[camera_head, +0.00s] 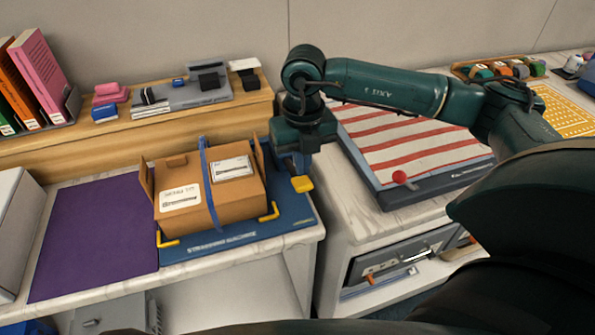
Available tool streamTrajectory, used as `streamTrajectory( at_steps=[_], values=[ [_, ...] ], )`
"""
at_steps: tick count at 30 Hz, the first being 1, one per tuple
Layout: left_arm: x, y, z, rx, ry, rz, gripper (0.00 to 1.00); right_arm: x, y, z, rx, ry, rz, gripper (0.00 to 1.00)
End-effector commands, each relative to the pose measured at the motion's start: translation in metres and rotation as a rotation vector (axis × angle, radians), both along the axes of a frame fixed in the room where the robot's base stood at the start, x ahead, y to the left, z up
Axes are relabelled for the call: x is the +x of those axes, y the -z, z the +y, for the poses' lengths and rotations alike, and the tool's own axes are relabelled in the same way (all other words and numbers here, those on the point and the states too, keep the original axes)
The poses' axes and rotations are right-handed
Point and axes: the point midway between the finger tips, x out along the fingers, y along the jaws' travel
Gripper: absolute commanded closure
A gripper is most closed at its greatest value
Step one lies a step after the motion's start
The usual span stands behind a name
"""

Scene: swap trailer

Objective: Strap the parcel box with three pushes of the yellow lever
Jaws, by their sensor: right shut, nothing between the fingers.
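The brown parcel box (180,212) stands on the blue strapping machine (240,240), between yellow corner brackets. A blue strap (207,180) runs over its top and down its front, between two white labels. The yellow lever (302,184) is at the right side of the machine. My right gripper (298,166) is shut and empty, pointing down just above the lever. Its fingertips are partly hidden, and I cannot tell whether they touch the lever. My left gripper is not in view.
A purple mat (95,235) lies left of the machine. A wooden ledge (60,147) behind carries books and stationery. At right, a red-striped board (410,150) with a red ball knob (399,177) sits on another counter, beyond a gap.

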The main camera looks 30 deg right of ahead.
Motion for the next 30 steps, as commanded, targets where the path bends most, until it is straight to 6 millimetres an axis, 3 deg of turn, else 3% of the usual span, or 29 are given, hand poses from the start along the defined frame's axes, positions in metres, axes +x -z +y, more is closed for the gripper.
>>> streamTrajectory(
  at_steps=[15,30],
  values=[
    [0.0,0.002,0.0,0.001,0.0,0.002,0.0,0.0,0.001,0.0,0.0,0.0,0.0,1.0],
    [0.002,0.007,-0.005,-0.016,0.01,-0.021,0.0,0.0,0.021,0.0,0.0,0.0,0.0,1.0]
  ],
)
